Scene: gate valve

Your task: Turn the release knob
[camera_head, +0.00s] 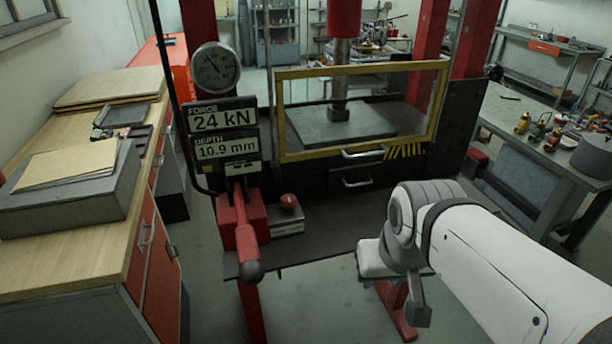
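The release knob looks to be the small red knob (289,201) on top of a small grey block, on the dark shelf at the front of the red press. It is in plain sight and nothing touches it. My gripper (418,308) is at the lower right, to the right of the knob and apart from it. It hangs below my white arm and shows as a grey finger-like part pointing down. The wrist partly hides it, so I cannot tell whether it is open or shut. I see nothing held in it.
Left of the knob is a red pump lever (246,240) with a dark round end. Above are a readout panel (224,135) showing 24 kN and 10.9 mm, a dial gauge (215,69) and a yellow-framed guard (360,110). A wooden bench (60,245) stands left.

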